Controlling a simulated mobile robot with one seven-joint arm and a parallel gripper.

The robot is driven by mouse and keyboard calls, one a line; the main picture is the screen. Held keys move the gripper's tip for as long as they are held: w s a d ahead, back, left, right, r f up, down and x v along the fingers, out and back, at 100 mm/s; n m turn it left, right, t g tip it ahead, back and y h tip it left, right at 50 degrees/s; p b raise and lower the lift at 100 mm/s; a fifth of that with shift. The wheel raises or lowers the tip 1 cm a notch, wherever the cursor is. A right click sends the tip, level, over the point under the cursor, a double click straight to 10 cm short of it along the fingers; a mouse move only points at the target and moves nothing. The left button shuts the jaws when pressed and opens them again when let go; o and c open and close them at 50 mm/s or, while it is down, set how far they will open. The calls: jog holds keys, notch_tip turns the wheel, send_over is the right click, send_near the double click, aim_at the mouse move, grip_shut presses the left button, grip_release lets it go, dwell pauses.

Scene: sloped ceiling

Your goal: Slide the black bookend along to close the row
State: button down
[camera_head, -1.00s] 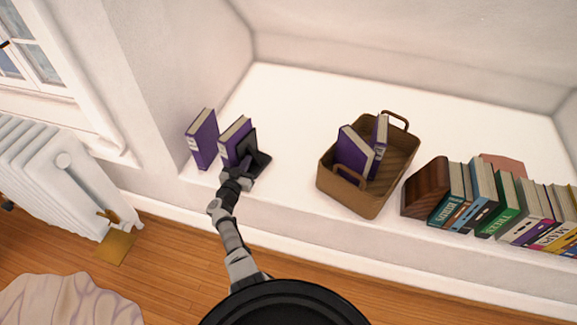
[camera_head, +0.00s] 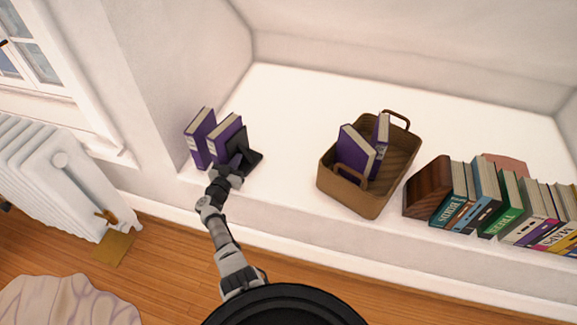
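The black bookend (camera_head: 240,151) stands on the white ledge at the left, its flat foot reaching to the right. It is up against the right side of a purple book (camera_head: 222,140). A second purple book (camera_head: 200,135) stands just left of that one, near the left wall, with at most a narrow gap between them. My gripper (camera_head: 228,173) is at the front lower part of the bookend, seemingly touching it. Its fingers are too small and dark to tell whether they are open or shut.
A brown basket (camera_head: 330,182) with two purple books stands in the middle of the ledge (camera_head: 285,110). A wooden bookend (camera_head: 428,187) and a row of several books stand at the right. The ledge between the black bookend and the basket is clear.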

aim_at(206, 162)
jog(key=shift+w+a+b, duration=0.5)
jog(key=shift+a+b, duration=0.7)
jog(key=shift+a, duration=0.4)
jog(key=shift+w+a+b, duration=0.5)
jog(key=shift+a+b, duration=0.65)
jog(key=shift+a, duration=0.4)
jog(key=shift+w+a+b, duration=0.5)
jog(key=shift+a+b, duration=0.7)
jog(key=shift+a, duration=0.4)
jog(key=shift+w+a+r+b, duration=0.1)
jog(key=shift+w+a+b, duration=0.2)
jog(key=shift+a+b, duration=0.55)
jog(key=shift+s+p, duration=0.1)
jog(key=shift+p, duration=0.25)
jog(key=shift+s+d+r+p, duration=0.1)
jog(key=shift+s+d+p, duration=0.05)
jog(key=shift+d+p, duration=0.3)
jog(key=shift+s+d+p, duration=0.15)
jog(key=shift+d+p, duration=0.3)
jog(key=shift+p, duration=0.05)
jog(key=p+v, duration=0.3)
jog(key=shift+s, duration=0.35)
jog(key=p+v, duration=0.2)
jog(key=v, duration=0.2)
jog(key=p+v, duration=0.2)
jog(key=v, duration=0.2)
jog(key=shift+f+p, duration=0.2)
jog(key=shift+p, duration=0.1)
